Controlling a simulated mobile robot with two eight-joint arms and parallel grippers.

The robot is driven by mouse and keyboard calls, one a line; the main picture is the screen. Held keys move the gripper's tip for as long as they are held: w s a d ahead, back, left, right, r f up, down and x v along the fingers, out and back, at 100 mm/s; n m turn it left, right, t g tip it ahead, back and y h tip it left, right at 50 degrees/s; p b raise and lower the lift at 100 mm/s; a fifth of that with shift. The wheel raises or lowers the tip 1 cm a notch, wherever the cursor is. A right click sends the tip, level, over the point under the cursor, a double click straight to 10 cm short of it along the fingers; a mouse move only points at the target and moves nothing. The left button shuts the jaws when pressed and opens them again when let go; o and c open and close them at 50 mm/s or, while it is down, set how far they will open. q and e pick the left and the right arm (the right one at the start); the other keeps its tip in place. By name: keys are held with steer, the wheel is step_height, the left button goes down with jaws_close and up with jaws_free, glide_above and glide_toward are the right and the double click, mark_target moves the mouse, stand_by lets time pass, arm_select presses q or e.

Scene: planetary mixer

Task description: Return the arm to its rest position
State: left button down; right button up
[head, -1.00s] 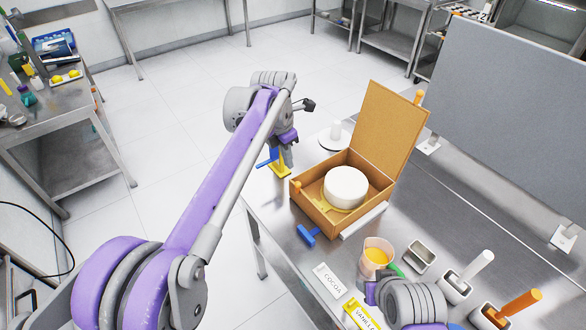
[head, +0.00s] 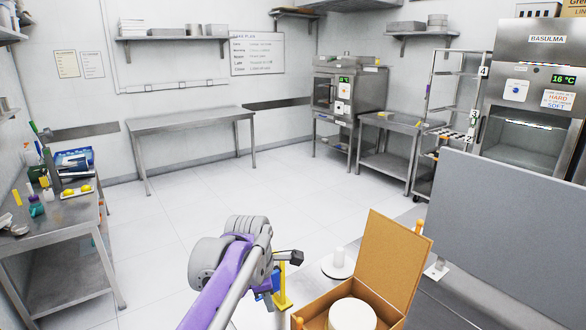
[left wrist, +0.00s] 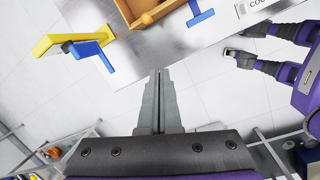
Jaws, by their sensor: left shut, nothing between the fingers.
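My left arm comes up from the bottom in the head view, purple and grey, with its wrist beside the left end of the steel table. In the left wrist view my left gripper (left wrist: 158,74) is shut and empty, its fingers together above the floor beside the table edge. In the head view its fingers are mostly hidden by the arm. A yellow-and-blue clamp-like item (left wrist: 75,46) stands near the table edge; it also shows behind my wrist in the head view (head: 283,292).
An open cardboard box (head: 392,262) holding a white round piece (head: 351,314) stands right of my wrist. A white stand (head: 338,263) is behind it. A grey panel (head: 510,230) rises at right. The floor to the left is free.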

arm_select(q)
steer(key=s+a+f+m+t, duration=0.1)
steer(key=s+a+f+m, duration=0.3)
steer(key=s+m, duration=0.2)
steer(key=s+a+f+m+t+y, duration=0.1)
steer(key=s+a+f+m, duration=0.3)
steer(key=s+m, duration=0.3)
steer(key=s+a+f+m+t, duration=0.1)
steer(key=s+a+f+m, duration=0.3)
steer(key=s+m, duration=0.3)
steer(key=s, duration=0.4)
steer(key=shift+s+f+t, duration=0.15)
steer(key=shift+f+t, duration=0.15)
steer(key=shift+t, duration=0.1)
